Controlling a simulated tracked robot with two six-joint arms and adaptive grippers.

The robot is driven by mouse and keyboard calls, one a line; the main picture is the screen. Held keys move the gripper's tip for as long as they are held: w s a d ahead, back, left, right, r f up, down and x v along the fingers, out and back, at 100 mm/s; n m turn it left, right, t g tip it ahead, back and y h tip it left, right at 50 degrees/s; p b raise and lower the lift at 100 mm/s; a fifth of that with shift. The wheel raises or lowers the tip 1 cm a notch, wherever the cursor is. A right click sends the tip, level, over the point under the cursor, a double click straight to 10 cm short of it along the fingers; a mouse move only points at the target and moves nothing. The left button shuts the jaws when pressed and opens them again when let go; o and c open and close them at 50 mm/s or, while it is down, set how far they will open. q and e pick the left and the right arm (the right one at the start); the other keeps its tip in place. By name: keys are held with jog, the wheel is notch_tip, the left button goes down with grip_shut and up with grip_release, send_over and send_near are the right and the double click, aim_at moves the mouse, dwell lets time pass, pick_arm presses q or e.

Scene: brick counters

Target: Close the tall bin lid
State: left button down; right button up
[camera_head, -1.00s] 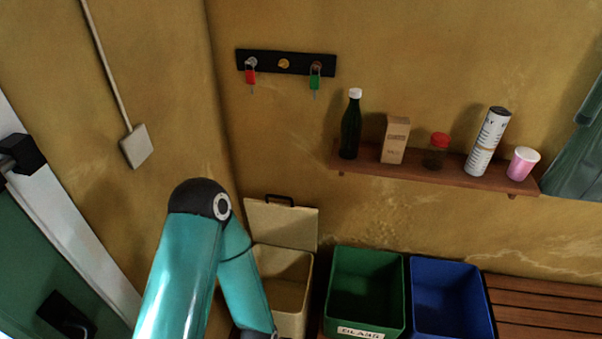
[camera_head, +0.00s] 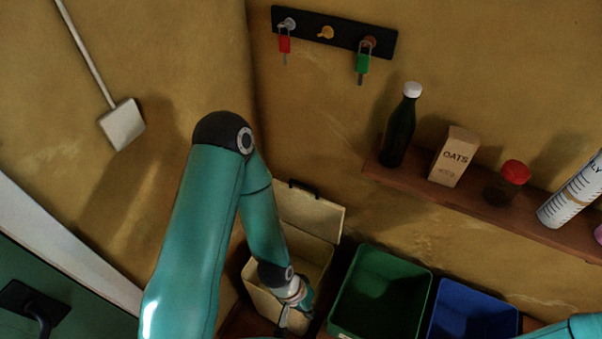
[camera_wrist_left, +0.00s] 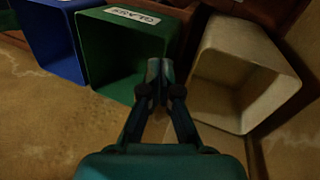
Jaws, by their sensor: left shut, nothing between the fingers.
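The tall cream bin (camera_head: 262,290) stands in the corner in the head view, its mouth open. Its cream lid (camera_head: 318,214) is raised and leans back by the wall, with a dark handle (camera_head: 303,187) on its upper edge. My left gripper (camera_head: 292,318) is shut and empty at the front of the bin, partly covering it. In the left wrist view the gripper (camera_wrist_left: 158,72) points between the open cream bin (camera_wrist_left: 215,112) and the green bin (camera_wrist_left: 101,62). The lid is not clearly seen there. My right gripper is out of view.
The green bin (camera_head: 345,313) and blue bin (camera_head: 440,318) stand open to the right. A wall shelf (camera_head: 415,190) holds a dark bottle (camera_head: 401,130), an oats carton (camera_head: 454,157) and a red-topped jar (camera_head: 506,185). A key rack (camera_head: 345,34) hangs above.

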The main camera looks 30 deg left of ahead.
pick_arm(q)
jog(key=shift+d, duration=0.1)
notch_tip(320, 180, up, 20)
jog(key=f+m+t+y+b, duration=0.15)
jog(key=y+b, duration=0.25)
jog(key=b, duration=0.4)
send_over(308, 194)
jog(key=w+a, duration=0.3)
jog(key=r, duration=0.1)
notch_tip(308, 194, down, 9)
jog(key=s+p, duration=0.1)
jog(key=shift+s+p, duration=0.35)
jog(key=shift+p, duration=0.05)
jog(key=shift+r+t, duration=0.15)
jog(key=shift+t, duration=0.1)
